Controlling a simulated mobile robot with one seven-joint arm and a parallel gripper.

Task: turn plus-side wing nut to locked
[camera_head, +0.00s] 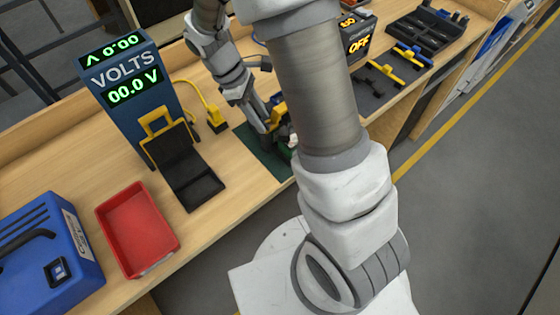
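I cannot make out any wing nut or plus mark. My gripper (276,138) is low over a dark green mat (262,160) on the bench, behind my large foreground arm link. It is small and partly hidden, so its fingers cannot be read as open or shut. A yellow and dark part (278,106) shows beside it, mostly covered by my arm. A blue meter (128,82) reads "00.0 V", with "0.00" on the line above. A yellow lead with a yellow plug (216,120) runs from near the meter toward the mat.
A black cradle with a yellow frame (185,168), a red tray (135,228) and a blue case (50,255) stand left. A dark box reading "OFF" (358,42), yellow-handled tools (385,73) and a black organizer (428,32) lie right. Floor beyond the bench is open.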

